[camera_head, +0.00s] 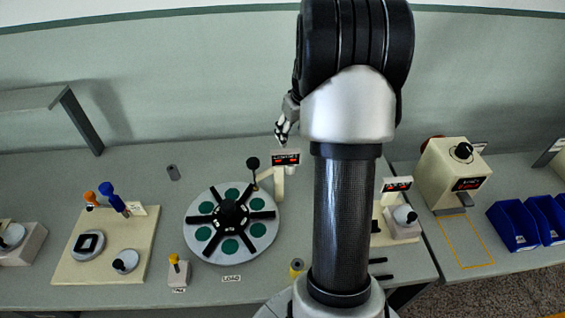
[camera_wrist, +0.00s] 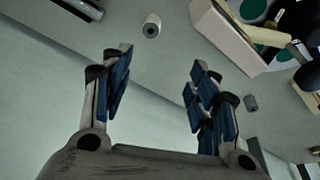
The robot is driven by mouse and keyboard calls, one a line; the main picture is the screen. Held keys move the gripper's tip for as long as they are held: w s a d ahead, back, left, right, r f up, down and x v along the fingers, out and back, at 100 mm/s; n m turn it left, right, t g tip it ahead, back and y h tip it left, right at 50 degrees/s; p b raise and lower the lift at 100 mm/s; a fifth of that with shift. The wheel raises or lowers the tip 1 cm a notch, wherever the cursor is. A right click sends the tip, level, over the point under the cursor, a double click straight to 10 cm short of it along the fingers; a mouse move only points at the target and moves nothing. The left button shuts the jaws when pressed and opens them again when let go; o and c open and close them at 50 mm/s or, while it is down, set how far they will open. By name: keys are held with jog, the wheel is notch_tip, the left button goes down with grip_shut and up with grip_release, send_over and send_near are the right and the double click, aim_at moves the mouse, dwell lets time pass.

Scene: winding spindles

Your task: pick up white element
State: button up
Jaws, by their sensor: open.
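The white element (camera_wrist: 152,26) is a small pale cylinder with a dark hole in its end. It rests on the grey table near the top of the wrist view, beyond my fingertips and roughly in line with the gap between them. I cannot make it out in the head view, where my arm covers part of the table. My gripper (camera_wrist: 163,75) is open with nothing between its blue-padded fingers. In the head view my gripper (camera_head: 281,132) hangs near the back wall, above and behind the counter display.
A counter post with red digits (camera_head: 286,158) stands close to my gripper, beside a round turntable (camera_head: 190,218) with green discs. A small grey cylinder (camera_head: 173,172) stands left of it; a grey cylinder also shows in the wrist view (camera_wrist: 250,103). Blue bins (camera_head: 513,228) are at right.

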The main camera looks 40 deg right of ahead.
jog(key=d+f, duration=0.3)
jog(key=b, duration=0.3)
send_over(290, 167)
jog(key=d, duration=0.2)
jog(key=f, duration=1)
jog(key=shift+s+a+f, duration=0.15)
jog(key=shift+s+f, duration=0.1)
jog(key=shift+f, duration=0.1)
jog(key=shift+a+b+x, duration=0.2)
jog(key=shift+b+x, duration=0.4)
jog(key=shift+x, duration=0.9)
jog(key=shift+a+b+x, duration=0.15)
jog(key=shift+b+x, duration=0.4)
jog(key=shift+x, duration=0.9)
jog(key=shift+w, duration=0.1)
jog(key=shift+r, duration=0.1)
jog(key=c, duration=1.2)
jog(key=shift+o, duration=0.2)
